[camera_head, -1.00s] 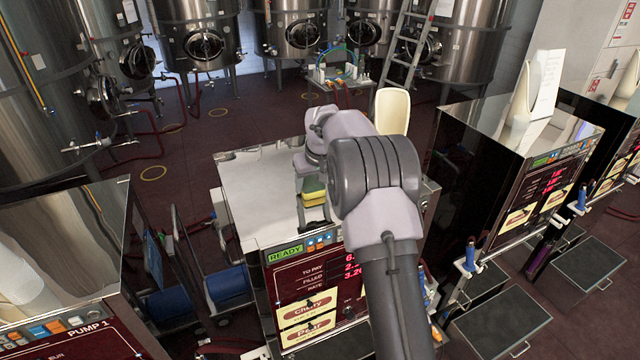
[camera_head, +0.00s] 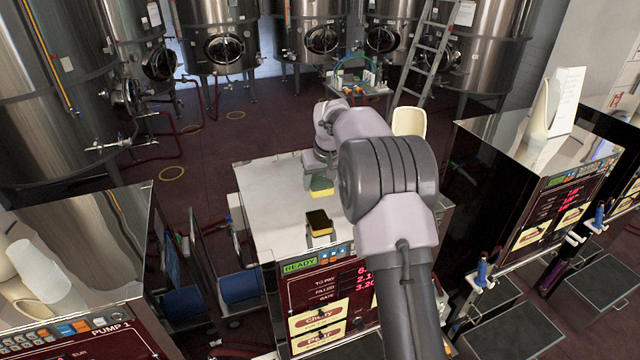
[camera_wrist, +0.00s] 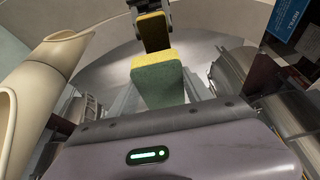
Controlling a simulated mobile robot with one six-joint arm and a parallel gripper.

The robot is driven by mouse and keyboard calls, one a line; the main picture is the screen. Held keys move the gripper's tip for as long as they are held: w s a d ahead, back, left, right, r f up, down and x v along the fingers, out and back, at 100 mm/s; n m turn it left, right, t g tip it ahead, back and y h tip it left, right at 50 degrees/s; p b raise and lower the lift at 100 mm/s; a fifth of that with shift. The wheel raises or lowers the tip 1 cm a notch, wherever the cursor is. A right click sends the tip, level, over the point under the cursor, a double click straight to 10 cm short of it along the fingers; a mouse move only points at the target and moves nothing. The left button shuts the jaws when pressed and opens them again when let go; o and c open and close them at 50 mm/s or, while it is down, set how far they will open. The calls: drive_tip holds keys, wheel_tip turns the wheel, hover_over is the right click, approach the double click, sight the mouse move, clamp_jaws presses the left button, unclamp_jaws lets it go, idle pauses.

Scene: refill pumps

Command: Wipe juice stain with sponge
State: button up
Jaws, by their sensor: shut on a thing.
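The sponge (camera_head: 321,185), green and yellow, hangs from my gripper (camera_head: 318,172) above the shiny metal top (camera_head: 265,190) of the middle pump. It also shows in the wrist view (camera_wrist: 158,82), green face towards the camera. My gripper is shut on it; the fingertips are mostly hidden. A yellow and dark shape on the metal below looks like the sponge's mirror image, with a gap between the two. A similar mirror image shows beyond the sponge in the wrist view. I cannot make out a juice stain in either view.
Other pumps stand to the left (camera_head: 95,245) and right (camera_head: 535,160). Steel tanks (camera_head: 222,40) and a ladder (camera_head: 424,50) line the back. Much of the pump top is bare.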

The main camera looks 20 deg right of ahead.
drive_tip(key=shift+f, duration=0.1)
wheel_tip(320, 180, up, 3)
drive_tip(key=shift+r+p, duration=0.1)
drive_tip(key=shift+p, duration=1.05)
